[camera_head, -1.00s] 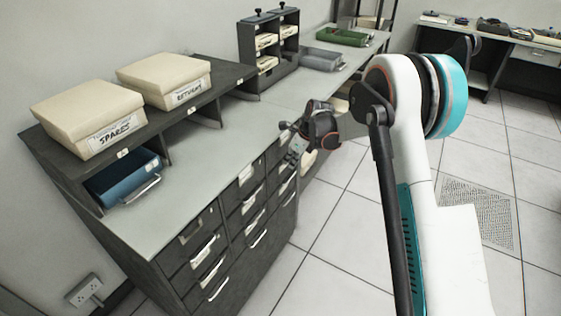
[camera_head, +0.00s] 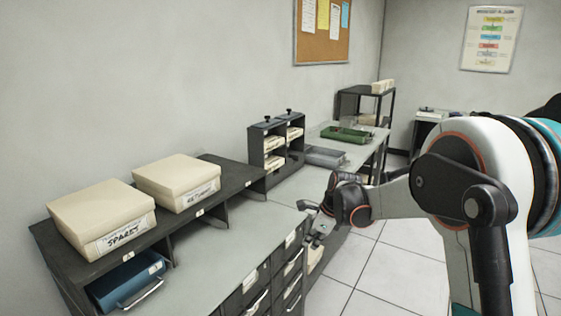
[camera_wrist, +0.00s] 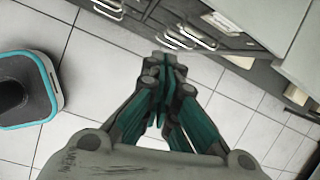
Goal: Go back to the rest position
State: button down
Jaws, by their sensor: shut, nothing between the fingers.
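My gripper (camera_head: 314,226) is beside the right edge of the grey counter (camera_head: 236,246) in the head view, with nothing held. In the wrist view my gripper (camera_wrist: 165,66) has its teal-and-grey fingers together over the floor tiles. The drawer fronts with metal handles (camera_wrist: 180,36) lie beyond the fingertips there. My arm reaches in from the right of the head view.
Boxes labelled SPARES (camera_head: 105,218) and RETURNS (camera_head: 178,181) sit on the dark shelf; a blue tray (camera_head: 127,281) is below. A card rack (camera_head: 276,150), grey tray (camera_head: 325,156) and green tray (camera_head: 345,134) stand farther back. Floor (camera_head: 395,262) is clear right of the drawers.

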jog(key=s+d+r+n+t+h, duration=0.1)
jog(key=s+d+r+n, duration=0.2)
jog(key=s+r+n, duration=0.35)
jog(key=s+d+r+n+t+h, duration=0.15)
jog(key=s+r+n, duration=0.25)
jog(key=s+r, duration=0.55)
jog(key=s+d+f+n, duration=0.2)
jog(key=s+n, duration=0.3)
jog(key=s, duration=0.5)
jog(key=s+d+f+n+t, duration=0.1)
jog(key=s+d+f+n, duration=0.1)
jog(key=s+n, duration=0.4)
jog(key=shift+s+d+f+h, duration=0.35)
jog(key=shift+s+d, duration=0.1)
jog(key=shift+s, duration=2.35)
jog(key=shift+t, duration=0.35)
